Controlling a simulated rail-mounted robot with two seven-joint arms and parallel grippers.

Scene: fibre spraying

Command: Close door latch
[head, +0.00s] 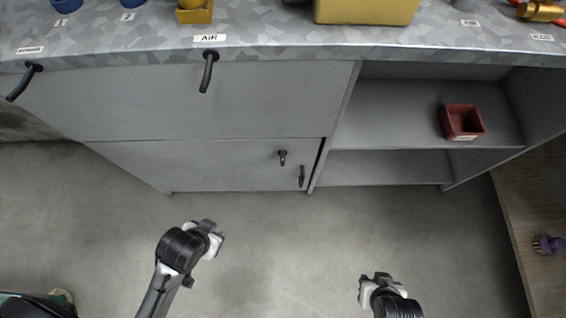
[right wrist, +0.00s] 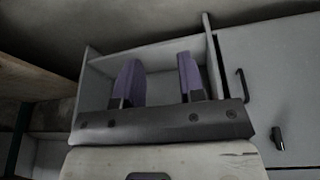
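The grey cabinet door (head: 220,163) is low in the counter front, with a dark gap along its right edge; I cannot tell if it sits flush. A small black latch (head: 283,157) is on its upper right, with a black bar handle (head: 302,176) below and right. In the right wrist view the latch (right wrist: 278,138) and handle (right wrist: 241,85) show at the right. My left gripper (head: 214,229) is in front of the door, apart from it; its fingers are unclear. My right gripper (head: 376,277) is further back, right of the door. Its purple fingers (right wrist: 160,82) are apart and empty.
Open shelves (head: 400,166) right of the door hold a dark red bin (head: 462,122). The counter (head: 270,38) above has labels, black levers (head: 209,70) and a yellow container (head: 365,10). A wooden surface (head: 535,215) stands at the right. The floor before the door is clear.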

